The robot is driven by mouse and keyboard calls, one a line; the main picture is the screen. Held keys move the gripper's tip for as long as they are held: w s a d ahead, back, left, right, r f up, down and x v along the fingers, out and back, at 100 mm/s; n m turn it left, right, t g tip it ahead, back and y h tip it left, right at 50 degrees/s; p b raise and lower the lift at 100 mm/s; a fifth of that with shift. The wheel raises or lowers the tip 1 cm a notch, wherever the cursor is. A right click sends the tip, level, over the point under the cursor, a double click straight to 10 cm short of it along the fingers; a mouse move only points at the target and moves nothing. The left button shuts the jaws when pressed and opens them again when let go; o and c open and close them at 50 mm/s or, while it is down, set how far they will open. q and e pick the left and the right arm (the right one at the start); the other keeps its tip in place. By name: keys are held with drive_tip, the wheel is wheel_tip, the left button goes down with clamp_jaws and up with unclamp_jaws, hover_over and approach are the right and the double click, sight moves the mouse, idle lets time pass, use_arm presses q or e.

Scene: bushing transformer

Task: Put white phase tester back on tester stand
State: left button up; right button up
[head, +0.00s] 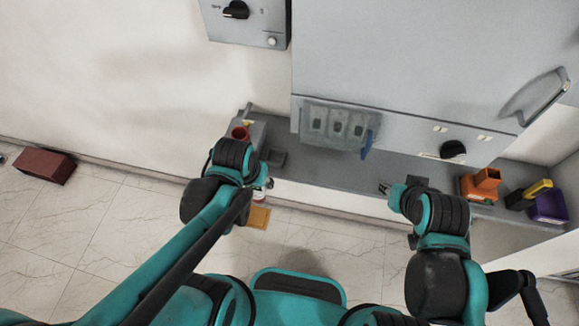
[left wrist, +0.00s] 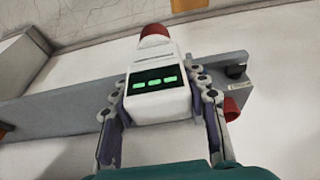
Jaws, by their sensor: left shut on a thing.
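The white phase tester (left wrist: 158,95) has a lit green display and a red cap. In the left wrist view it stands between the two fingers of my left gripper (left wrist: 160,108), which is shut on its sides. In the head view my left gripper (head: 264,184) is at the front edge of the grey shelf, and its wrist hides most of the tester. My right gripper (head: 386,188) is near the shelf's front edge, too small to tell open from shut.
A red cup-like part (head: 240,132) is at the shelf's left end. Orange (head: 480,185) and purple (head: 549,207) holders stand at the right. A grey cabinet (head: 410,70) overhangs the shelf (head: 330,172). A brown-red block (head: 45,165) lies on the floor.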

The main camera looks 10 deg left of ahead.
use_arm(q)
drive_tip(key=shift+s+d+f, duration=0.2)
drive_tip(key=shift+s+f, duration=0.1)
drive_tip(key=shift+f, duration=0.15)
drive_tip(key=shift+w+d+f+b, duration=0.1)
drive_tip(key=shift+w+b, duration=0.25)
drive_tip(key=shift+w+d+f+b, duration=0.1)
drive_tip(key=shift+w+f+b, duration=0.65)
drive_tip(key=shift+w, duration=2.05)
drive_tip(key=shift+w+d+f+b, duration=0.1)
drive_tip(key=shift+w+f+b, duration=0.65)
drive_tip(key=shift+w, duration=2.1)
drive_tip(key=shift+w+d+f+b, duration=0.15)
drive_tip(key=shift+w+b, duration=1.05)
drive_tip(key=shift+w, duration=1.6)
drive_tip(key=shift+a, duration=0.1)
drive_tip(key=shift+f, duration=0.15)
drive_tip(key=o, duration=1.3)
